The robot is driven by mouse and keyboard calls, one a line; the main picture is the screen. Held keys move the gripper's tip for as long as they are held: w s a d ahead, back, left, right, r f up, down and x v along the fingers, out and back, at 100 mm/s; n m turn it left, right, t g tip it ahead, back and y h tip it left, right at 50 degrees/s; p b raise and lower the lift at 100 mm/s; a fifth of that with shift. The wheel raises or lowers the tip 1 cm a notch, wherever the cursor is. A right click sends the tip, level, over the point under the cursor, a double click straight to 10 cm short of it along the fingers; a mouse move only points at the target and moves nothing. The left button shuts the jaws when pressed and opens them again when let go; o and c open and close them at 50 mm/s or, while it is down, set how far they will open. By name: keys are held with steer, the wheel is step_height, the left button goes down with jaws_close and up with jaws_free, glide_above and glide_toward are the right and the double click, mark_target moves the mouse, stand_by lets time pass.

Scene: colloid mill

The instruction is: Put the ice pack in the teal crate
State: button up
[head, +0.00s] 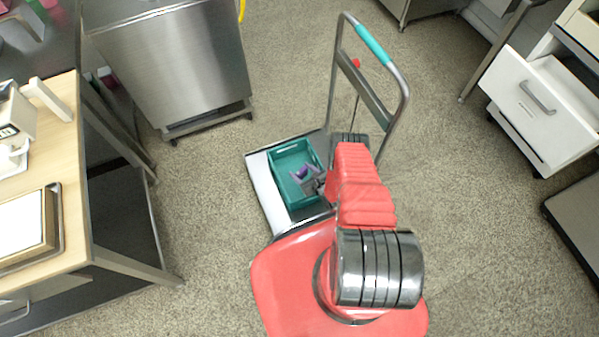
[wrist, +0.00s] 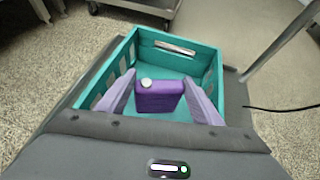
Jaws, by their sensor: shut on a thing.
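The ice pack (wrist: 159,98) is a purple block with a pale round cap on top. My gripper (wrist: 161,101) is shut on it, one finger on each side. In the wrist view the ice pack is over the inside of the teal crate (wrist: 215,80); I cannot tell whether it touches the crate's floor. In the head view the crate (head: 277,174) stands on a flat trolley, and my gripper (head: 308,178) reaches in over its right part, with a bit of purple showing. My arm hides part of the crate's right side.
The trolley (head: 268,205) has an upright handle with a teal grip (head: 373,44). A wooden-topped table (head: 75,215) stands at the left, a steel cabinet (head: 175,65) at the back, and a white drawer unit (head: 545,105) at the right. Open speckled floor lies between them.

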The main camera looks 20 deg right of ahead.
steer(key=o, duration=1.1)
steer(key=shift+o, duration=0.2)
steer(key=v, duration=1.2)
